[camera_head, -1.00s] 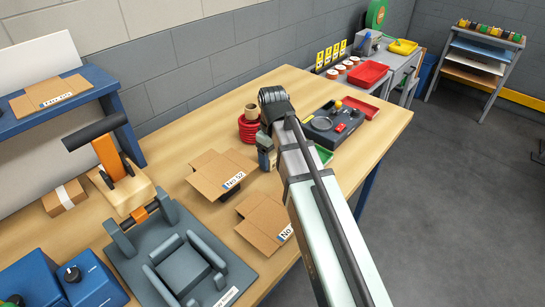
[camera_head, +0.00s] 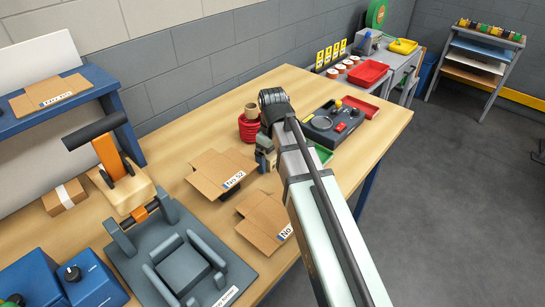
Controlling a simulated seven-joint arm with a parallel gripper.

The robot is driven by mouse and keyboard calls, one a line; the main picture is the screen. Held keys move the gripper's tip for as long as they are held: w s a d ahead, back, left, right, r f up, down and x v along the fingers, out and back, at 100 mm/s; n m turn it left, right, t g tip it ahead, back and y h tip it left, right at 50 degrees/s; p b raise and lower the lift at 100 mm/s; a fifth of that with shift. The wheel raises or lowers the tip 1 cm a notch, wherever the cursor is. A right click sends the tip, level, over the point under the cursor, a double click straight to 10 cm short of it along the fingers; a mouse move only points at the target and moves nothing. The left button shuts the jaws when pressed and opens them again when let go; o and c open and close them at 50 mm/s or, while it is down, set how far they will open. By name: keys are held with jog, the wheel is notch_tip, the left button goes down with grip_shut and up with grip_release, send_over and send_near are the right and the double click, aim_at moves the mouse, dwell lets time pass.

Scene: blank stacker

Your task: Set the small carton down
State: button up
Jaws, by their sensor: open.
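A small brown carton with a pale tape strip (camera_head: 64,197) sits on the wooden bench at the left, beside the lever press. Two larger open-flapped cartons lie mid-bench: one labelled No. 52 (camera_head: 218,172), the other (camera_head: 262,218) partly hidden behind my arm. I cannot tell which carton the task means. My gripper (camera_head: 265,160) hangs at the end of my arm, just right of the No. 52 carton. It is open. Its fingertips are small and partly hidden, and I cannot tell whether they touch the carton flap.
A grey fixture (camera_head: 185,265) and blue boxes (camera_head: 70,280) fill the near left. A red coil (camera_head: 249,128) stands behind my gripper. A dark tray with small parts (camera_head: 335,125) lies to the right. A blue shelf (camera_head: 60,112) holds a flat carton.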

aim_at(273, 153)
notch_tip(273, 153, up, 12)
jog(key=shift+r, duration=0.15)
dwell(0.6)
